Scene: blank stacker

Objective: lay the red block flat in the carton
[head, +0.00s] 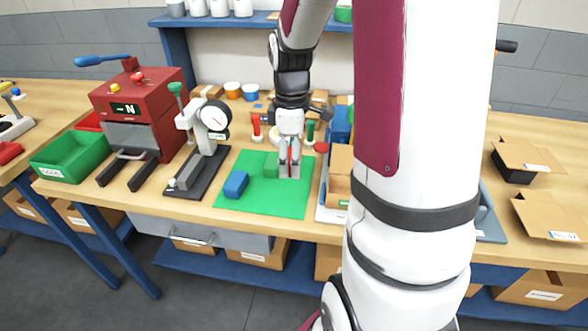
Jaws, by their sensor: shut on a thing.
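My gripper (289,172) points down over the green mat (270,204), in the middle of the head view. It is shut on the red block (291,154), of which only a sliver shows between the fingers. A green block (271,163) is just left of the fingers, and a blue block (236,184) lies farther left on the mat. An open cardboard carton (340,160) stands right of the mat, partly hidden by my arm. I cannot tell what is in it.
A dial gauge stand (208,140) and a red machine (140,110) stand left of the mat. A green bin (70,157) is at the far left. Small stamps (256,130) stand behind the gripper. Open-flapped boxes (530,155) sit at the right. The mat's front is clear.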

